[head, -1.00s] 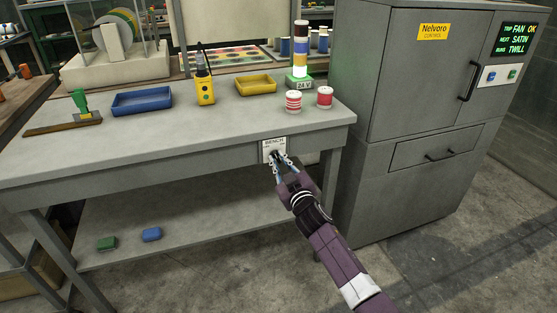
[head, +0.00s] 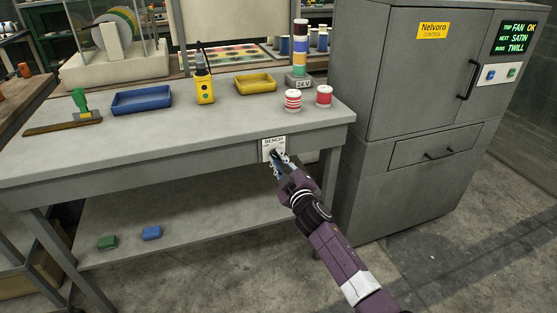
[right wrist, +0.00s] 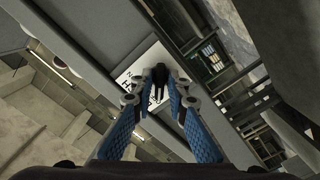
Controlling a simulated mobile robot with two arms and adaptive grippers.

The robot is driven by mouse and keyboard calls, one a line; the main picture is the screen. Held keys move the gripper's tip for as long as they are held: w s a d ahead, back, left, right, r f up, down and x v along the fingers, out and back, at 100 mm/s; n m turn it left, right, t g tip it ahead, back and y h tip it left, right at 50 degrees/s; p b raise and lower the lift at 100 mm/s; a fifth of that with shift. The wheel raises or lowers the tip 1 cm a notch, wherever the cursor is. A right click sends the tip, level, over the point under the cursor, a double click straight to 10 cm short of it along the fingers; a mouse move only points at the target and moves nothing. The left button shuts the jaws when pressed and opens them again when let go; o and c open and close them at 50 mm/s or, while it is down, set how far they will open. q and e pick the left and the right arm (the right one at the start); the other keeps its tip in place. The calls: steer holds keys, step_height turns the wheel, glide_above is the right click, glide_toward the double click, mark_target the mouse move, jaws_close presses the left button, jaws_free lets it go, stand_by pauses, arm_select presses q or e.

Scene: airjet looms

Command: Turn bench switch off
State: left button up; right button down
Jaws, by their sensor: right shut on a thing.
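The bench switch is a dark knob on a white plate labelled BENCH (head: 273,142), set in the front edge of the grey workbench (head: 215,137). My right gripper (head: 279,158) is at the plate, its fingers closed around the knob. In the right wrist view the blue-padded fingers of the gripper (right wrist: 158,80) pinch the dark knob (right wrist: 157,92) in front of the white plate (right wrist: 136,70). The stack light (head: 300,50) on the 24 V box (head: 299,82) is unlit. My left gripper is not in view.
A grey control cabinet (head: 415,120) stands close to the right. The floor in front is clear.

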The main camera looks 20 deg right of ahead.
steer(key=c, duration=2)
jaws_free()
steer(key=shift+c, duration=0.2)
steer(key=s, duration=1.2)
steer(key=shift+d, duration=0.2)
steer(key=shift+s+f, duration=0.1)
